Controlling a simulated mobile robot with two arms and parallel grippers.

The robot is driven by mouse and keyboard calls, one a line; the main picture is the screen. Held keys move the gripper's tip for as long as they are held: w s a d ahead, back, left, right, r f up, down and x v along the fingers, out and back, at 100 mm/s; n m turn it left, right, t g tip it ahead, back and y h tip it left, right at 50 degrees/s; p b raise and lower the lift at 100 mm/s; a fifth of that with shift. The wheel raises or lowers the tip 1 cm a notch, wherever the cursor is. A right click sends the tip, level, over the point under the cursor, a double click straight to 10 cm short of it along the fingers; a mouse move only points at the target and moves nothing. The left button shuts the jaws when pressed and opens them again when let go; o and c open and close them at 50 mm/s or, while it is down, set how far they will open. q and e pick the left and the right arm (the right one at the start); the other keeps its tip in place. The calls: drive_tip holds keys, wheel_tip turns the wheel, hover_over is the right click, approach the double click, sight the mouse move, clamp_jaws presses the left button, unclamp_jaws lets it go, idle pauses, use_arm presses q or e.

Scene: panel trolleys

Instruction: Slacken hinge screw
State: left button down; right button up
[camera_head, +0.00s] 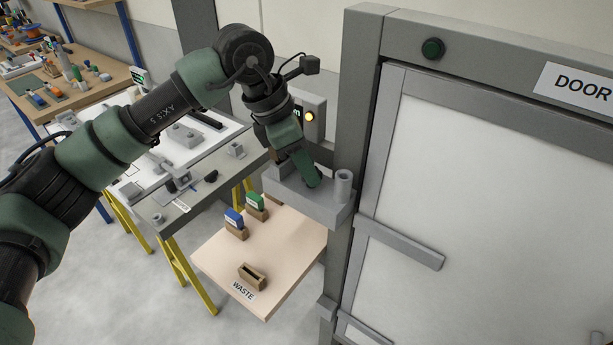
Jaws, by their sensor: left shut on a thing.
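My left gripper (308,171) reaches down over a grey ledge (327,210) fixed to the side post of the door frame. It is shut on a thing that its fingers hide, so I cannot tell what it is. A short grey hollow cylinder (343,186) stands upright on the ledge, just right of the fingers. The pale door (490,190) is in its grey frame, with a grey bar (400,243) across its left edge. I cannot make out a hinge screw. My right gripper is out of view.
A workbench (172,216) on yellow legs stands left.

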use_arm(q)
drive_tip(key=n+t+b, duration=0.1)
drive_tip(key=n+b, duration=0.1)
drive_tip(key=b, duration=0.1)
drive_tip(key=n+y+b, duration=0.1)
drive_tip(key=n+b, duration=0.1)
drive_tip(key=b, duration=0.1)
drive_tip(key=n+t+b, duration=0.1)
drive_tip(key=n+b, duration=0.2)
drive_tip(key=shift+s+d+f+t, duration=0.2)
drive_tip(key=shift+s+f+t, duration=0.05)
drive_tip(key=shift+t, duration=0.05)
drive_tip(key=shift+d+r+n+y+b, duration=0.15)
drive_tip(key=shift+n+y+b, duration=0.65)
drive_tip(key=shift+n+b, duration=0.8)
drive_tip(key=shift+r+t, duration=0.1)
drive_tip(key=shift+t, duration=0.2)
drive_tip(key=c, duration=1.3)
unclamp_jaws()
drive_tip(key=shift+o, duration=0.2)
drive_tip(key=v, duration=0.7)
drive_tip(key=shift+s+r+b, duration=0.15)
drive_tip(key=shift+r+b, duration=0.2)
drive_tip(key=shift+b, duration=0.1)
